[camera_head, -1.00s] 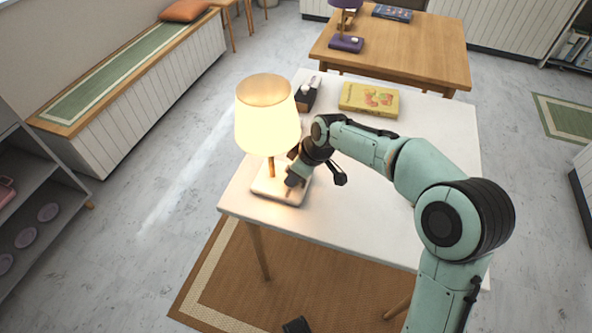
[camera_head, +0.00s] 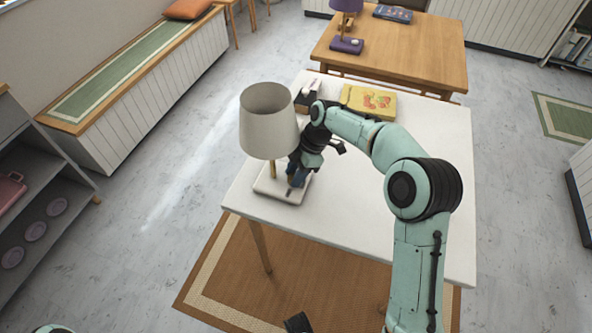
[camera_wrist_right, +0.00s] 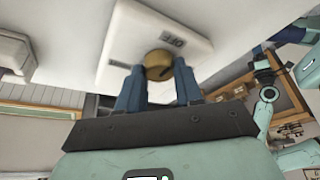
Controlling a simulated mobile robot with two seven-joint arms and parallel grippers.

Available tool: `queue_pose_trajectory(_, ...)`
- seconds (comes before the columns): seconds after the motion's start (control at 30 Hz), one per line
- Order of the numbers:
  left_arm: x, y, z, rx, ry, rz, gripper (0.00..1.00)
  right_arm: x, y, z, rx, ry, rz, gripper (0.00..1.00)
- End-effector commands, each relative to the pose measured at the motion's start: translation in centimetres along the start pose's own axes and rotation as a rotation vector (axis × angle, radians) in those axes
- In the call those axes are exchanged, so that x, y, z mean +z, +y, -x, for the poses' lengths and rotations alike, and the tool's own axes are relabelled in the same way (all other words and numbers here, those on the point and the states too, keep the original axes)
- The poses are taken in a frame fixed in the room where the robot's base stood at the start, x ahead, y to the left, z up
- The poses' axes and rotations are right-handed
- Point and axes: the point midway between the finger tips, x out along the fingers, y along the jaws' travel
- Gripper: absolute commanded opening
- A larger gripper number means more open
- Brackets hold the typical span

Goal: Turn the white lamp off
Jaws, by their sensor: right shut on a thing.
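The white lamp (camera_head: 268,136) stands on the near left corner of the white table, upright, and its grey-white shade shows no glow. Its square white base (camera_head: 270,188) is partly hidden by my right gripper (camera_head: 295,184). In the right wrist view a round brass knob (camera_wrist_right: 158,62) with a dark pointer mark sits on the lamp base (camera_wrist_right: 128,42), beside the word OFF. My right gripper's blue fingers (camera_wrist_right: 158,84) are shut on the knob, one on each side.
On the white table (camera_head: 405,210) are a yellow book (camera_head: 368,101) and a dark box (camera_head: 306,97) behind the lamp. The right half of the tabletop is clear. A wooden table (camera_head: 425,55) with a purple lamp (camera_head: 346,45) stands behind.

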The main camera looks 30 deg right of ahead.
Motion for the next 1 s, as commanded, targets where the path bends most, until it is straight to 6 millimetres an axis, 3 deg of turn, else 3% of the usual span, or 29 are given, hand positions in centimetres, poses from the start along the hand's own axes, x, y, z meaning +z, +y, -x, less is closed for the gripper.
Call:
queue_pose_trajectory(0.77,0.35,0.05,0.53,-0.002,-0.010,0.002,0.59,0.11,-0.01,-0.13,-0.040,-0.002,0.088,0.05)
queue_pose_trajectory(0.8,0.34,0.05,0.53,-0.002,-0.009,0.002,0.59,0.11,-0.01,-0.13,-0.039,-0.002,0.087,0.48)
queue_pose_trajectory(0.83,0.34,0.05,0.53,-0.002,-0.009,0.002,0.59,0.11,-0.01,-0.13,-0.039,-0.002,0.087,0.58)
queue_pose_trajectory(1.0,0.34,0.06,0.54,-0.002,-0.009,0.001,0.59,0.07,0.02,-0.08,-0.038,-0.002,0.087,0.60)
